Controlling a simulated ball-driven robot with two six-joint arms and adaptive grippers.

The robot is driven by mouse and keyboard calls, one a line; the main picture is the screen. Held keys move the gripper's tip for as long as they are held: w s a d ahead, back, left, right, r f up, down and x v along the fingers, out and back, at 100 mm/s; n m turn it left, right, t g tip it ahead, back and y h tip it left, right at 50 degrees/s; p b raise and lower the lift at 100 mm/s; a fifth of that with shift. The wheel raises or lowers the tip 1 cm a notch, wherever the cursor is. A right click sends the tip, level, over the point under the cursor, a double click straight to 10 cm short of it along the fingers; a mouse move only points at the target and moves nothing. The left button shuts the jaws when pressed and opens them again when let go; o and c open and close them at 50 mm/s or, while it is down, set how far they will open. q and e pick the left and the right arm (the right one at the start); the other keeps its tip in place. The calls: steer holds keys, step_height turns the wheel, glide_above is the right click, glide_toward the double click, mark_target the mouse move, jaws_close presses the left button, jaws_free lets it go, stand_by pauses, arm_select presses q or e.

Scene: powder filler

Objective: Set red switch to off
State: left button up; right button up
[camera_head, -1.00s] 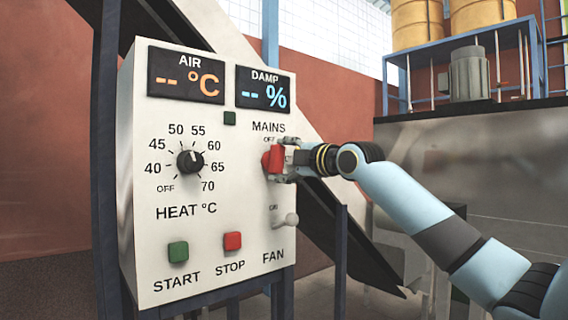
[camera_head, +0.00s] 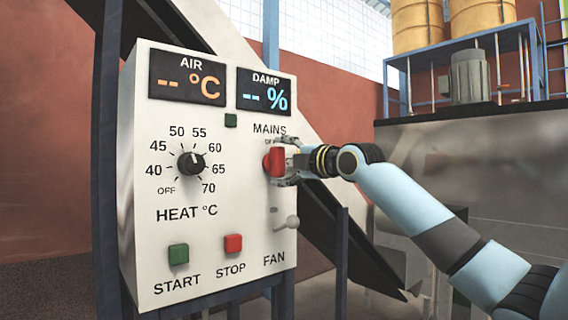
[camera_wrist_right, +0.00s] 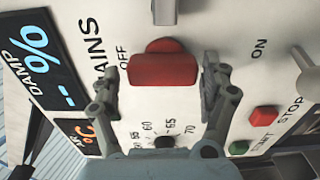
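The red switch (camera_head: 276,162) labelled MAINS sits on the upper right of the white control panel (camera_head: 150,235). In the right wrist view the red switch (camera_wrist_right: 163,69) is a block on a round red base, its long side along the line between the OFF and ON labels. My right gripper (camera_head: 284,162) is at the switch, partly hiding it and the OFF label. In the right wrist view the fingers of my right gripper (camera_wrist_right: 160,82) are apart, one past each end of the block, with small gaps showing. My left gripper is out of view.
A grey FAN lever (camera_head: 292,222) is below the switch. The heat knob (camera_head: 190,163), green START button (camera_head: 178,254) and red STOP button (camera_head: 233,243) are further left. A dark sloping chute (camera_head: 350,245) runs behind the panel. Both displays show dashes.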

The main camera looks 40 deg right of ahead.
steer(key=shift+o, duration=1)
steer(key=shift+f, duration=0.1)
steer(key=shift+s, duration=0.2)
steer(key=s, duration=0.7)
steer(key=shift+d, duration=0.3)
steer(key=shift+f, duration=0.1)
